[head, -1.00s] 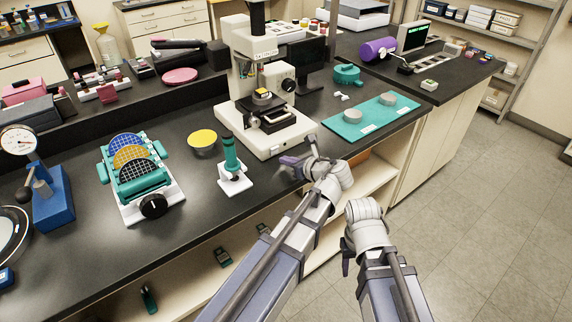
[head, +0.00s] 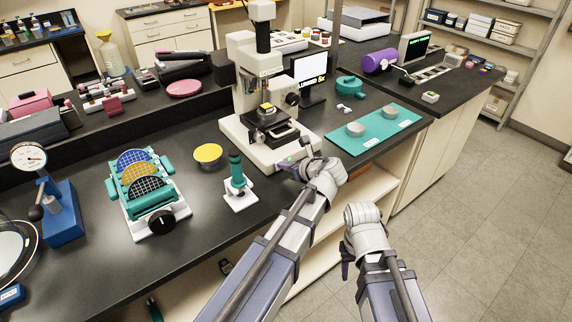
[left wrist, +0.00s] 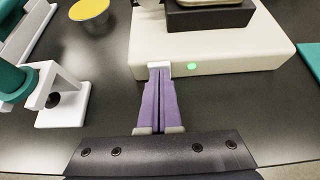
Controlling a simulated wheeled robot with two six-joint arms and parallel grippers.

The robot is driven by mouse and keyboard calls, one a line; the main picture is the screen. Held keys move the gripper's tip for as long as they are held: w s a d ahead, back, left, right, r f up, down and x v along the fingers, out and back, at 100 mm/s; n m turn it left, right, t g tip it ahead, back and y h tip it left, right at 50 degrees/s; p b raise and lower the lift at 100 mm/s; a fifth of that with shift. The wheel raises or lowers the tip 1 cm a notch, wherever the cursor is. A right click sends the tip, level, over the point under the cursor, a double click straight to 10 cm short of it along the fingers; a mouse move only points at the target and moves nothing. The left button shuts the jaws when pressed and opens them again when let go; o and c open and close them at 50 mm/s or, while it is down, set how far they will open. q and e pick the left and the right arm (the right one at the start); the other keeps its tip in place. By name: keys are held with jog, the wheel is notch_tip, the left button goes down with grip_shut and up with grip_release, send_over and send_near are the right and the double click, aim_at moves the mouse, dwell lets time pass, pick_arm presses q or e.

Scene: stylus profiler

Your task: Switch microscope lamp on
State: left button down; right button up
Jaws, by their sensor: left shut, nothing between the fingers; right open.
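The white microscope (head: 246,75) stands on the black bench, with a dark stage above its pale base. In the left wrist view its base (left wrist: 240,55) has a small white switch (left wrist: 158,68) and a glowing green light (left wrist: 191,66) on the front face. My left gripper (left wrist: 158,82) is shut and empty, its purple fingertips at the white switch, seemingly touching it. In the head view this gripper (head: 285,163) is at the base's front edge. The monitor (head: 311,74) beside the microscope is lit and shows text. My right gripper (head: 345,258) is open and empty, in front of the bench.
A teal stand on a white foot (head: 238,183) and a yellow disc (head: 208,153) are left of the microscope. A teal mat (head: 372,143) with grey round pieces lies to its right. A wafer rack (head: 145,190) stands further left.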

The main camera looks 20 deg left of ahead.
pick_arm(q)
jog(key=shift+r+p, duration=0.8)
jog(key=shift+r, duration=0.05)
pick_arm(e)
jog(key=shift+r, duration=0.8)
pick_arm(q)
jog(key=shift+s+f, duration=0.1)
